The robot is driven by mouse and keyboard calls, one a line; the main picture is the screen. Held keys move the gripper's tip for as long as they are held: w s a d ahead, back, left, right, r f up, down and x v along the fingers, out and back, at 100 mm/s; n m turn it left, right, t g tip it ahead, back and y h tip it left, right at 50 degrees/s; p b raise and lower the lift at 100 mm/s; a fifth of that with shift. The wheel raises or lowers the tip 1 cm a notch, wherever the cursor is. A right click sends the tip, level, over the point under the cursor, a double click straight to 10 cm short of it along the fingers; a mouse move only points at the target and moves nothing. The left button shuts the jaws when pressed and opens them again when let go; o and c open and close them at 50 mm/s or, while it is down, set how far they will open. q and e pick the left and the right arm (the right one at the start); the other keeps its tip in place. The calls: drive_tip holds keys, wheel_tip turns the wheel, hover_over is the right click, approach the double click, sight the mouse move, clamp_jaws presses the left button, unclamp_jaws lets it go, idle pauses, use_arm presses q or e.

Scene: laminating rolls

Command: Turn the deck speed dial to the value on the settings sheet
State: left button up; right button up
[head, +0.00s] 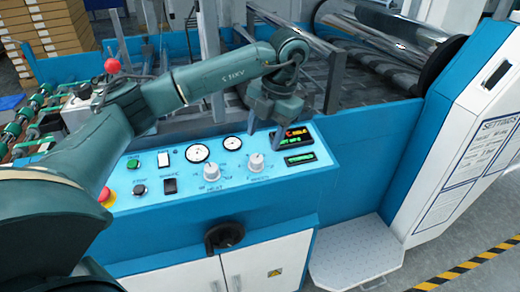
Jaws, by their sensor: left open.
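My left arm reaches across from the left. Its gripper (265,135) is open and empty, pointing down over the control panel (330,172), just above and behind the right-hand white dial (256,162). It appears apart from that dial, whose label is too blurred to read. A second white dial (211,172), labelled "HEAT", sits to its left. The settings sheet (492,145) is on the white slanted housing at the right; its heading shows, but the values are too small to read. My right gripper is out of view.
Two lit displays (300,158) are right of the dials. A black handwheel (224,236) sticks out below. Large shiny rolls (385,35) lie behind.

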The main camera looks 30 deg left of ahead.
use_arm(q)
drive_tip(key=p+v, duration=0.1)
drive_tip(key=v, duration=0.5)
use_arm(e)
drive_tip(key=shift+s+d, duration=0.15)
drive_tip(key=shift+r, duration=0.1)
